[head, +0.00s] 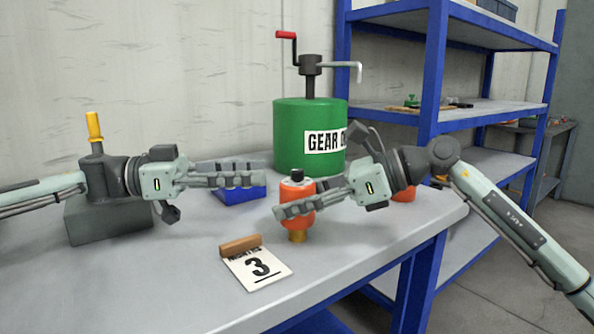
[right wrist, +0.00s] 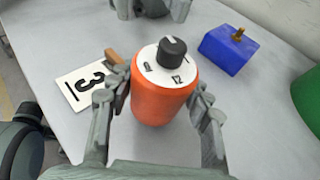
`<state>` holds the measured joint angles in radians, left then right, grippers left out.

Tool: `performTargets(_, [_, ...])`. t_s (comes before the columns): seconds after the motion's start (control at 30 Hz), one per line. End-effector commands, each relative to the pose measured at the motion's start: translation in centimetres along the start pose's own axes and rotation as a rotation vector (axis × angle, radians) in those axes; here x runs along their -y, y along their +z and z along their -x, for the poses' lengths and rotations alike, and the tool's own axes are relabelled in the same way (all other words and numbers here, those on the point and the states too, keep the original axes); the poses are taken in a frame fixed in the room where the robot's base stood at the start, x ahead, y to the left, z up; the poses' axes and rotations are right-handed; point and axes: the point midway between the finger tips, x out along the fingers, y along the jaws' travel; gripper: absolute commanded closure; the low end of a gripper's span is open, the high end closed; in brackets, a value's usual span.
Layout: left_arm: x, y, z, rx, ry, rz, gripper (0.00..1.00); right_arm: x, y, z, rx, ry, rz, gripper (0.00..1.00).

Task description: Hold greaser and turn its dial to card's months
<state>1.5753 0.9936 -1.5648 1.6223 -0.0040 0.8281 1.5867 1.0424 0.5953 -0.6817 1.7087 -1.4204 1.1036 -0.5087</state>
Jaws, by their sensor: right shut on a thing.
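My right gripper (head: 296,207) is shut on the greaser's body, a finger on each side. The card (head: 258,268) lies on the table in front of it and reads 3; it also shows in the right wrist view (right wrist: 84,86). My left gripper (head: 262,174) is left of the greaser, apart from it; its jaw opening is unclear.
A blue block (head: 238,195) with a brass fitting (right wrist: 238,34) lies behind the left gripper. A green gear oil drum (head: 300,120) with a crank stands at the back. A dark block with a yellow handle (head: 94,126) stands at left.

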Motion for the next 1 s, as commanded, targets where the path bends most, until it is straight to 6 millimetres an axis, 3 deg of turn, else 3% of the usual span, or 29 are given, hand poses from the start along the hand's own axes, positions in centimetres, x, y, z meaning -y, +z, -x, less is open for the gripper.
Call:
performTargets(0.2, [-0.1,0.0,-4.6,0.001,0.005,-0.002,0.61,0.0,-0.1,0.0,-0.001,0.0,-0.001,0.89])
performTargets(0.4, [0.0,0.0,-7.2,0.001,0.002,-0.003,0.61,0.0,-0.1,0.0,-0.001,0.0,-0.001,0.89])
performTargets(0.8, [0.0,0.0,-8.0,0.001,0.001,-0.003,0.61,0.0,-0.1,0.0,-0.001,-0.001,-0.001,0.89])
performTargets(1.0, [0.0,0.0,-8.0,0.001,0.001,-0.003,0.83,0.1,-0.1,0.0,-0.001,-0.001,-0.001,0.89])
